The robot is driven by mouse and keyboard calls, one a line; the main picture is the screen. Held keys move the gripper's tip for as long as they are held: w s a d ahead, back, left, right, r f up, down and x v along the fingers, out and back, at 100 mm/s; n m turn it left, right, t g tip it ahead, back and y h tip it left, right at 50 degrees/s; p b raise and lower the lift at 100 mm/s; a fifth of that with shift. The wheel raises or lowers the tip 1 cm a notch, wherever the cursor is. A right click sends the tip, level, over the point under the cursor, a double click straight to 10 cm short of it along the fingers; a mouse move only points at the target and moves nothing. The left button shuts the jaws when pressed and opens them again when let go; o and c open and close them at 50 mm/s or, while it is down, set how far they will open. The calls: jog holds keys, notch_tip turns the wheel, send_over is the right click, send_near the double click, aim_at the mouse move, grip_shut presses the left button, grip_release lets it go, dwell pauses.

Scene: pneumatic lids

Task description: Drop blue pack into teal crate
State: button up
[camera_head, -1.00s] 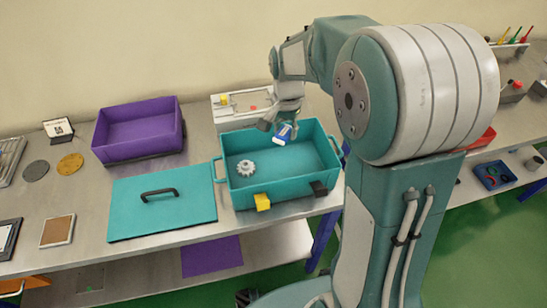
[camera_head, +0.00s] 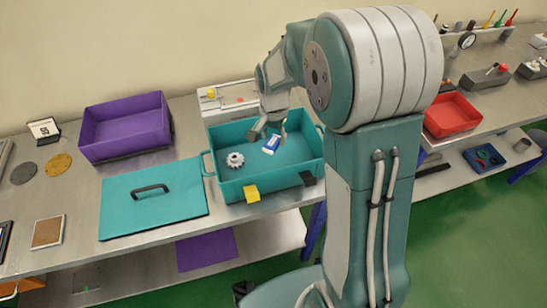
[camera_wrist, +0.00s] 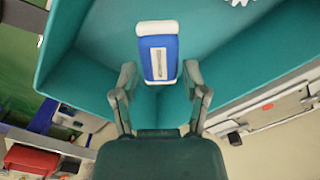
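The blue pack (camera_head: 271,144), blue with white ends, is inside the teal crate (camera_head: 262,191), below the rim in the head view. I cannot tell whether it touches the crate floor. My gripper (camera_head: 269,131) is over the crate, just above the pack. In the wrist view, my gripper (camera_wrist: 159,72) is open, with a gap between each finger and the blue pack (camera_wrist: 160,55), which lies beyond the fingertips. The teal crate (camera_wrist: 240,70) fills much of that view. A white gear (camera_head: 235,160) lies in the crate's left part.
A teal lid (camera_head: 150,212) with a black handle lies left of the crate. A purple crate (camera_head: 125,143) stands behind the lid. A yellow clip (camera_head: 252,193) and a black clip (camera_head: 307,178) are on the crate's front wall. A red tray (camera_head: 452,124) is at right.

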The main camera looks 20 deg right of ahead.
jog(key=shift+o, duration=0.3)
jog(key=shift+a, duration=0.15)
notch_tip(320, 180, up, 12)
dwell(0.4)
dwell(0.4)
jog(key=s+r+n+t, duration=0.2)
jog(key=s+n, duration=0.2)
jog(key=s, duration=0.6)
jog(key=s+r+n+t, duration=0.3)
jog(key=s+n, duration=0.2)
jog(key=s, duration=0.6)
jog(key=shift+s+a+r+t, duration=0.25)
jog(key=shift+t, duration=0.05)
